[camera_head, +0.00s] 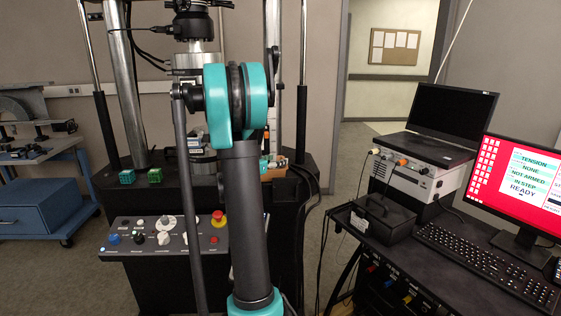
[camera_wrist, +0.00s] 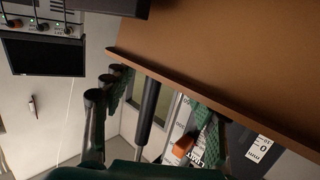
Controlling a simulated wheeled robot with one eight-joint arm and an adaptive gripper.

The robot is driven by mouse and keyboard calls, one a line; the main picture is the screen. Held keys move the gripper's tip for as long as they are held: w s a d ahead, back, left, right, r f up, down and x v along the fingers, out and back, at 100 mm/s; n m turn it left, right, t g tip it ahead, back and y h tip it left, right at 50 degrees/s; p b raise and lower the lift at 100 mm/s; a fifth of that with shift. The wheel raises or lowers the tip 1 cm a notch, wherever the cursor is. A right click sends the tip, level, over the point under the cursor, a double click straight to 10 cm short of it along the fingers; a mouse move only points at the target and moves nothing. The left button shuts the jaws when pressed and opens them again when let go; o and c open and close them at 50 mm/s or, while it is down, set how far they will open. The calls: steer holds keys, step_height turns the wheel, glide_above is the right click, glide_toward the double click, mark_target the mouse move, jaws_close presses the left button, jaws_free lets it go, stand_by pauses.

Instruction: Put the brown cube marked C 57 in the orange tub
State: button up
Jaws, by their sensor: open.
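I cannot make out a cube marked C 57 in either view. In the head view my arm covers much of the machine's middle. A small orange-brown thing (camera_head: 273,160) shows partly past the arm; I cannot tell whether it is the cube or the tub. My gripper (camera_wrist: 160,95) shows in the wrist view, open, with nothing visible held between its fingers. A small orange piece (camera_wrist: 183,146) shows near the right finger. A large brown surface (camera_wrist: 230,50) fills the upper right, too close to identify.
A control panel (camera_head: 165,238) with a red button is below. A desk with a keyboard (camera_head: 485,262), monitor and laptop (camera_head: 450,118) stands at right.

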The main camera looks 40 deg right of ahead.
steer(key=v, duration=0.8)
